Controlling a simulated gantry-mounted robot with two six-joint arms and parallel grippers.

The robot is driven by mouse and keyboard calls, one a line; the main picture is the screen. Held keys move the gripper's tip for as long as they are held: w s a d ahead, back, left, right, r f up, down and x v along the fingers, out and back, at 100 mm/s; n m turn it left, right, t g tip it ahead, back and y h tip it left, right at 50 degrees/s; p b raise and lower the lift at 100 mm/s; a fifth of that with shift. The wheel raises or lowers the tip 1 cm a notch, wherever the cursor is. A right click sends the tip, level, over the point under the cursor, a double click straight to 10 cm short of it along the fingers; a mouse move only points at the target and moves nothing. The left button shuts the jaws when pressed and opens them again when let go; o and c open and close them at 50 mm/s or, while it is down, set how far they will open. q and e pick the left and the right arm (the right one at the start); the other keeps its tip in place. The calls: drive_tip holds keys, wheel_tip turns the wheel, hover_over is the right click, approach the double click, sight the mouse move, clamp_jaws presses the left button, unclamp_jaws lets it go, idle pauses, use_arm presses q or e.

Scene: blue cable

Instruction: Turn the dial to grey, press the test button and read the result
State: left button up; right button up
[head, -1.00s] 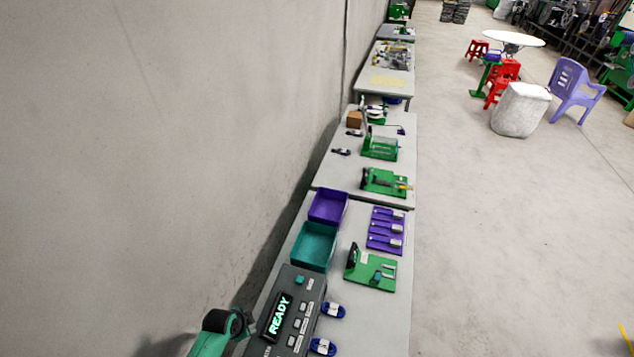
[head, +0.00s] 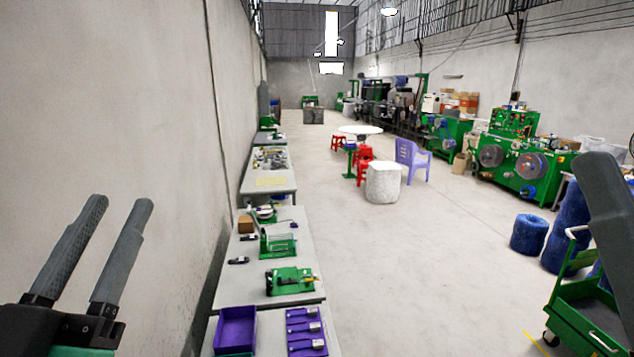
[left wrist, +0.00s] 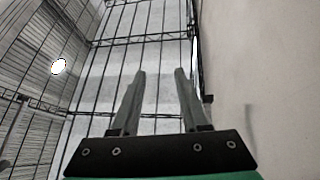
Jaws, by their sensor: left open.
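My left gripper (head: 121,202) is raised at the left of the head view, in front of the wall. Its two grey fingers are apart, with nothing between them. In the left wrist view the same open gripper (left wrist: 160,72) points up toward the ceiling frame and wall. A dark grey part at the right edge of the head view looks like one finger of my right gripper (head: 608,215); the rest is cut off. The tester with its dial, test button and display is out of both current views.
The nearest table holds a purple bin (head: 236,328) and a purple holder (head: 306,332). Farther back is a table with green fixtures (head: 290,281). A green cart (head: 585,325) stands at the lower right.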

use_arm(q)
drive_tip(key=s+d+r+t+h, duration=0.1)
drive_tip(key=s+d+r+t, duration=0.1)
drive_tip(key=s+r, duration=0.4)
drive_tip(key=s+t, duration=0.1)
drive_tip(key=s, duration=0.2)
drive_tip(key=shift+r+n+h, duration=0.3)
drive_tip(key=shift+r, duration=0.1)
drive_tip(key=shift+w, duration=0.1)
clamp_jaws()
idle(0.6)
